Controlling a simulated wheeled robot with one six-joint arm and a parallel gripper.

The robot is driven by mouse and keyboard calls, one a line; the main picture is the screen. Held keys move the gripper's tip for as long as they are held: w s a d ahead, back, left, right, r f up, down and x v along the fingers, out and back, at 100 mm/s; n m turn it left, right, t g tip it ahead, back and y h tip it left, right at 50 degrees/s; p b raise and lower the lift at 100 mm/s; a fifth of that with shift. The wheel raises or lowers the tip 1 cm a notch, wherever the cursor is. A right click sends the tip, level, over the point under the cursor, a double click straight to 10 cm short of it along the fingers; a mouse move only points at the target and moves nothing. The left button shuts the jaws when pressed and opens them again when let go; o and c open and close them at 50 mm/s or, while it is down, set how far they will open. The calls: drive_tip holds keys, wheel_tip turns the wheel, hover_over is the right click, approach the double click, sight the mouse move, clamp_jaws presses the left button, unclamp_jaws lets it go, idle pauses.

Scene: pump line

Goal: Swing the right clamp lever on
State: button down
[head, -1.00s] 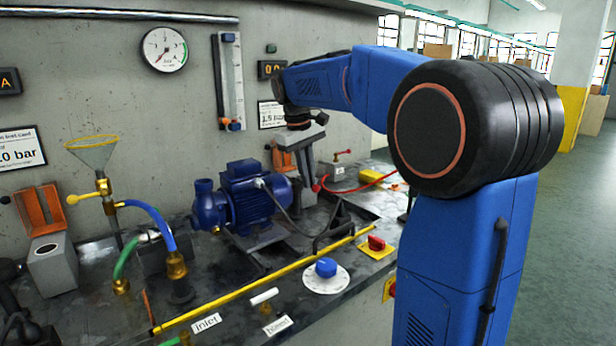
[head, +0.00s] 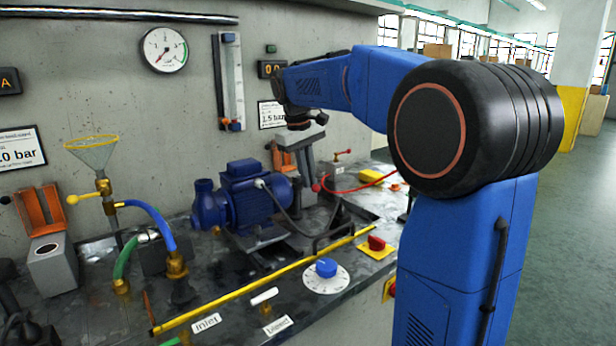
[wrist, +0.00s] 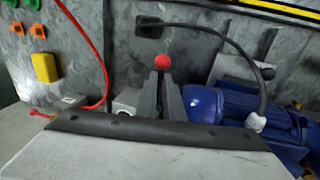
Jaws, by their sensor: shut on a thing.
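The right clamp (head: 284,156) stands at the back of the bench, right of the blue pump. Its orange part shows in the head view, mostly covered by my gripper (head: 309,198). My gripper points down, with its fingers beside the pump. In the wrist view my gripper (wrist: 162,82) has its fingers close together at a red ball knob (wrist: 163,62), which looks like the end of the clamp lever. The fingers are shut on it. The lever's shaft and pivot are hidden by the gripper, so its angle cannot be told.
The blue pump (head: 245,198) stands close left of my gripper, with a dark cable looping in front. A red hose (head: 345,189) and a yellow block (head: 371,177) lie to the right. A yellow rail (head: 250,287) runs along the front.

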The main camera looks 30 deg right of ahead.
drive_tip(key=shift+d, duration=0.1)
idle(0.4)
drive_tip(key=w+d+n+t+y, duration=0.1)
drive_tip(key=w+d+n, duration=0.5)
drive_tip(key=n, duration=1.2)
drive_tip(key=shift+w+t+y, duration=0.4)
drive_tip(key=shift+w+y, duration=0.4)
drive_tip(key=c, duration=1.9)
unclamp_jaws()
drive_tip(key=shift+r, duration=0.15)
